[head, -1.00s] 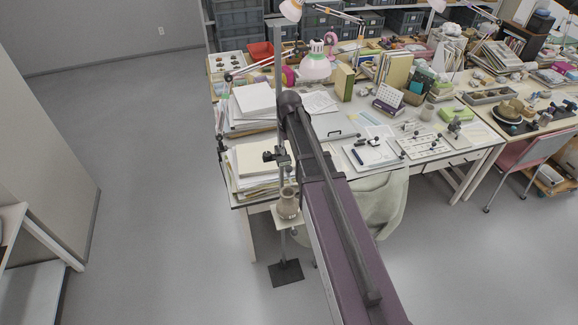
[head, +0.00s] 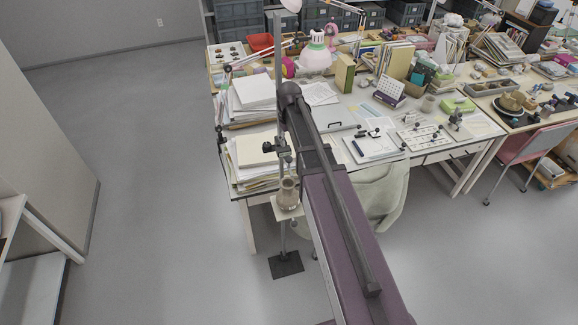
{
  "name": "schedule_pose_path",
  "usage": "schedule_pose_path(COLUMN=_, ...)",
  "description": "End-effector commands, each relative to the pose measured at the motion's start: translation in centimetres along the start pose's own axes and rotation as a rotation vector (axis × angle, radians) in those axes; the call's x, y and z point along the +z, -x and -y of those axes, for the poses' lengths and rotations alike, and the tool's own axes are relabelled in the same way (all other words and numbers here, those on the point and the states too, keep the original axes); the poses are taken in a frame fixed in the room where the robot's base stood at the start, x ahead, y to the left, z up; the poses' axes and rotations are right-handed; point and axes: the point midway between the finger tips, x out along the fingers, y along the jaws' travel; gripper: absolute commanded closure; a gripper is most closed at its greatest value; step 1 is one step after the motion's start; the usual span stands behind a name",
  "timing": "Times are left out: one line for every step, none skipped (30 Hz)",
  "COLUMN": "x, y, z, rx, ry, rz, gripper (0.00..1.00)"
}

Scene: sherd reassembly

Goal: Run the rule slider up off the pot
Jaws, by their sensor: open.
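The pot (head: 288,193) is a small brownish-grey vessel standing on a pale square plate (head: 284,212) at the desk's front left corner. The plate belongs to a stand with a dark base (head: 286,265) on the floor. A tall grey upright rule (head: 277,62) rises behind the pot. A dark slider (head: 269,147) with a knob sits on the rule, in the picture a little above the pot. Whether it touches the pot cannot be told. My arm runs up just right of the pot and covers part of this area. My gripper cannot be made out.
A cloth-covered chair (head: 382,192) stands right of my arm. The floor (head: 165,190) to the left is clear.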

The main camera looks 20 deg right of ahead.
Motion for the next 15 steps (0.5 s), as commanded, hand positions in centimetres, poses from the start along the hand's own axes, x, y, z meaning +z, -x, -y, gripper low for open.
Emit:
schedule_pose_path(x=0.0, y=-0.8, z=0.0, rx=0.000, ry=0.000, rz=0.000, gripper=0.50)
schedule_pose_path(x=0.0, y=-1.0, z=0.0, rx=0.000, ry=0.000, rz=0.000, gripper=0.50)
schedule_pose_path(x=0.0, y=-1.3, z=0.0, rx=0.000, ry=0.000, rz=0.000, gripper=0.50)
schedule_pose_path(x=0.0, y=-1.6, z=0.0, rx=0.000, ry=0.000, rz=0.000, gripper=0.50)
schedule_pose_path(x=0.0, y=-1.8, z=0.0, rx=0.000, ry=0.000, rz=0.000, gripper=0.50)
schedule_pose_path(x=0.0, y=-2.1, z=0.0, rx=0.000, ry=0.000, rz=0.000, gripper=0.50)
schedule_pose_path(x=0.0, y=-2.3, z=0.0, rx=0.000, ry=0.000, rz=0.000, gripper=0.50)
schedule_pose_path(x=0.0, y=-2.6, z=0.0, rx=0.000, ry=0.000, rz=0.000, gripper=0.50)
schedule_pose_path(x=0.0, y=-2.9, z=0.0, rx=0.000, ry=0.000, rz=0.000, gripper=0.50)
schedule_pose_path(x=0.0, y=-3.1, z=0.0, rx=0.000, ry=0.000, rz=0.000, gripper=0.50)
schedule_pose_path(x=0.0, y=-3.3, z=0.0, rx=0.000, ry=0.000, rz=0.000, gripper=0.50)
schedule_pose_path(x=0.0, y=-3.6, z=0.0, rx=0.000, ry=0.000, rz=0.000, gripper=0.50)
schedule_pose_path(x=0.0, y=-3.8, z=0.0, rx=0.000, ry=0.000, rz=0.000, gripper=0.50)
schedule_pose_path(x=0.0, y=-4.1, z=0.0, rx=0.000, ry=0.000, rz=0.000, gripper=0.50)
schedule_pose_path(x=0.0, y=-4.4, z=0.0, rx=0.000, ry=0.000, rz=0.000, gripper=0.50)
